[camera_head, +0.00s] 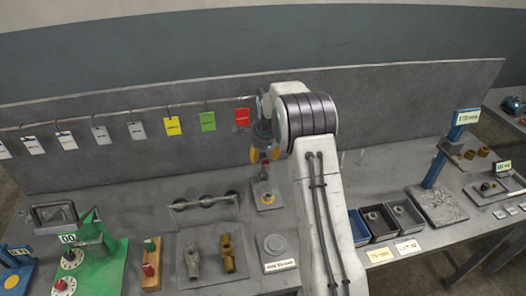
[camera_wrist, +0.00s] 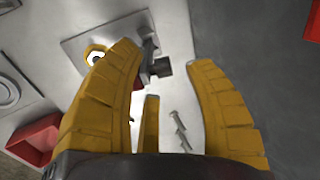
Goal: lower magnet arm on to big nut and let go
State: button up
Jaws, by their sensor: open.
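My gripper (camera_head: 263,151) hangs above the bench in the head view, over a small pale plate (camera_head: 274,205) with a brass-coloured piece on it. In the wrist view my gripper (camera_wrist: 163,58) has its yellow fingers spread apart. A dark stepped metal piece (camera_wrist: 160,68), perhaps part of the magnet arm, shows between the fingertips. I cannot tell whether a finger touches it. A gold ring-shaped piece (camera_wrist: 94,51), perhaps the big nut, lies beside the left finger, which partly covers it. The contact between arm and nut is hidden.
Tags hang on a rail (camera_head: 60,121) behind. Two valve-like fittings (camera_head: 227,253) and a round disc (camera_head: 275,244) lie in front. Dark bins (camera_head: 378,222) and a blue stand (camera_head: 437,165) are at right. A red box (camera_wrist: 38,138) and small bolts (camera_wrist: 180,130) show in the wrist view.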

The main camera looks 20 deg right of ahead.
jog(key=shift+x, duration=1.15)
grip_shut()
